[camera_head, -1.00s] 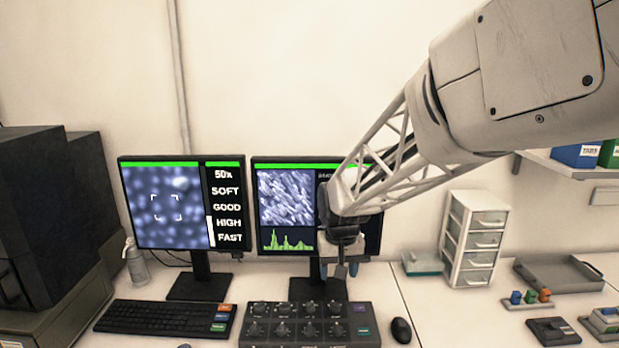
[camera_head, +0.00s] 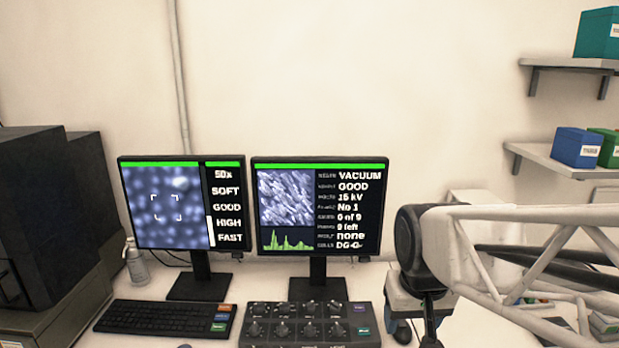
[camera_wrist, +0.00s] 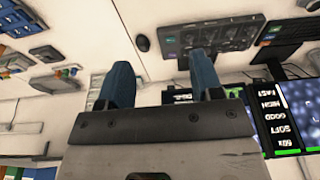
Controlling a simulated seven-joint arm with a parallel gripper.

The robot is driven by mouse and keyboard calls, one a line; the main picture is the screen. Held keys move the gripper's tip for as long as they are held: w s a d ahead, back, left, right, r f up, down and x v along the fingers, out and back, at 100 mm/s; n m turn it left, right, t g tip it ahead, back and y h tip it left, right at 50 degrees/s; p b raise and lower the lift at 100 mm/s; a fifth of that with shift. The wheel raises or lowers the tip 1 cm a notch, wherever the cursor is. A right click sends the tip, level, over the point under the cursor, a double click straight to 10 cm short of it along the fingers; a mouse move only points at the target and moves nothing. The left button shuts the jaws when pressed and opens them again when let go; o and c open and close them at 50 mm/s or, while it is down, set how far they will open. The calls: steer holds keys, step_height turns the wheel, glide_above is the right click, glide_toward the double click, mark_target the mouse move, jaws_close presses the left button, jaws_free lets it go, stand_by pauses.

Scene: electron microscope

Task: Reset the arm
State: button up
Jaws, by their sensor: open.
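My gripper (camera_wrist: 162,78) shows in the wrist view with its two blue fingers spread apart and nothing between them. In that view, which is upside down, the fingers point toward the desk, with the control panel and mouse beyond their tips. In the head view my arm comes in from the right edge, low over the right side of the desk. Its wrist end is right of the right monitor (camera_head: 318,205), and the gripper's fingers cannot be made out there. My arm hides most of the white drawer unit and part of the mouse.
The knobbed control panel (camera_head: 310,325) and keyboard (camera_head: 165,318) lie before the two monitors. The mouse (camera_head: 402,331) is beside the panel. A left monitor (camera_head: 170,205) shows a scan image. Wall shelves (camera_head: 570,165) hold boxes above my arm.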

steer(key=s+d, duration=0.2)
steer(key=s, duration=0.6)
steer(key=shift+s+f, duration=0.2)
steer(key=shift+f, duration=0.2)
steer(key=shift+w, duration=0.2)
steer(key=shift+c, duration=0.3)
stand_by(1.2)
